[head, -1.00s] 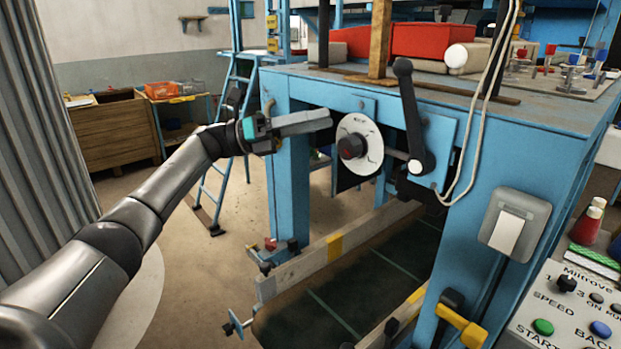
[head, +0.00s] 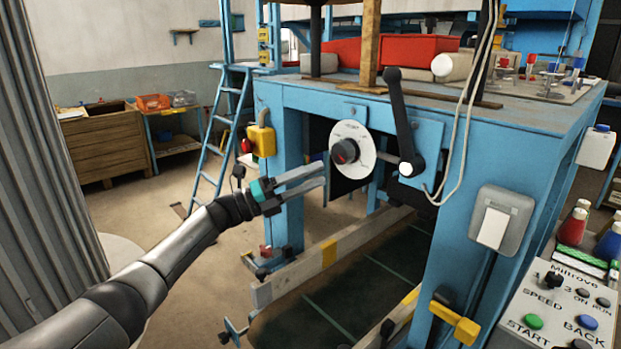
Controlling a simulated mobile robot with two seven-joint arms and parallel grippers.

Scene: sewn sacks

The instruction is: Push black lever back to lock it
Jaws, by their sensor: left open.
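The black lever (head: 400,118) stands nearly upright on the front of the blue machine (head: 520,150), tilted slightly left, with its knob at the top and its pivot near the bottom. My left gripper (head: 325,175) is open and empty. In the picture it is left of the lever and below a white dial (head: 363,150) with a dark red-and-black knob. It appears apart from the lever. My right gripper is not in view.
A yellow box (head: 262,140) is on the machine's left post. A grey switch box (head: 498,220) is on its right side. A white cord hangs right of the lever. A control panel (head: 565,305) is at lower right. Open floor lies left.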

